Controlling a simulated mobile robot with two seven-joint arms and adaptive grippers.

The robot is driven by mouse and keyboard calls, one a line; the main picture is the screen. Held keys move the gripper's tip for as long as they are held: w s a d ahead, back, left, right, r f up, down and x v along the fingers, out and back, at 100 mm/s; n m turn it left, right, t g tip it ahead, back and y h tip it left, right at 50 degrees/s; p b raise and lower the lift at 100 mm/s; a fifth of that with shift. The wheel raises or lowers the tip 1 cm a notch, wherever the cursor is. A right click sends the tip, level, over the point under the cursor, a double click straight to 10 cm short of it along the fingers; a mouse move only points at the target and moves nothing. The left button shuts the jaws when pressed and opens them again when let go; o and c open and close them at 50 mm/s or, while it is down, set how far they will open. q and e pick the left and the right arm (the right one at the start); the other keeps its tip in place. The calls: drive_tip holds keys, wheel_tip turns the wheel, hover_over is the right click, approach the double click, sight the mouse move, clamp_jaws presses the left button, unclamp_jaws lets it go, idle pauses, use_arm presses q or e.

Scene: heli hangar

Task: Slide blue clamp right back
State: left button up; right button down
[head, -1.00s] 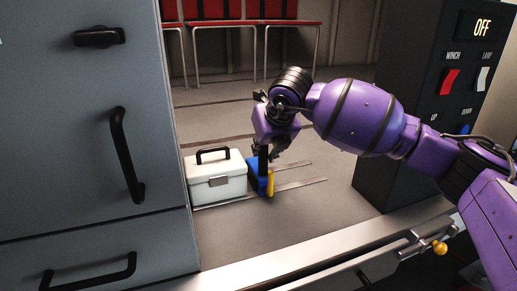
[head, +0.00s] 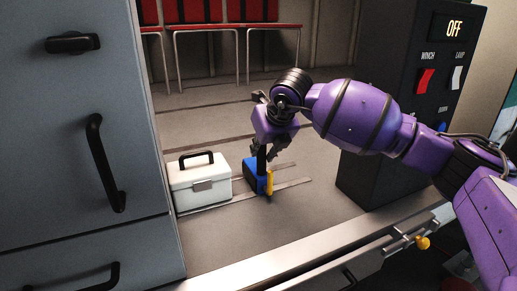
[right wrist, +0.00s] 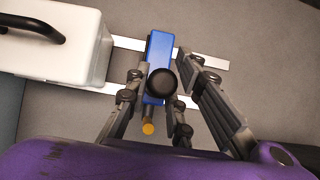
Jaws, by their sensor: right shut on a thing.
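The blue clamp (head: 252,176) is a small block with a yellow part and a dark upright handle; it sits on two pale floor rails, just right of the white case (head: 201,185), with a narrow gap between. My right gripper (head: 268,152) reaches down from above and is shut on the clamp's handle. In the right wrist view the blue block (right wrist: 159,48) shows between the fingers (right wrist: 160,88), with the round black handle top (right wrist: 162,83) over it and a yellow end below. My left gripper is not in view.
The rails (head: 290,184) run on a little to the right of the clamp, with bare floor around. A dark control box (head: 400,120) reading OFF stands further right. A grey cabinet (head: 75,150) fills the left. Red seats (head: 200,12) stand behind.

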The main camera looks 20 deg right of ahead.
drive_tip(key=shift+d, duration=0.15)
drive_tip(key=d, duration=0.6)
idle(0.9)
drive_tip(key=shift+d, duration=0.1)
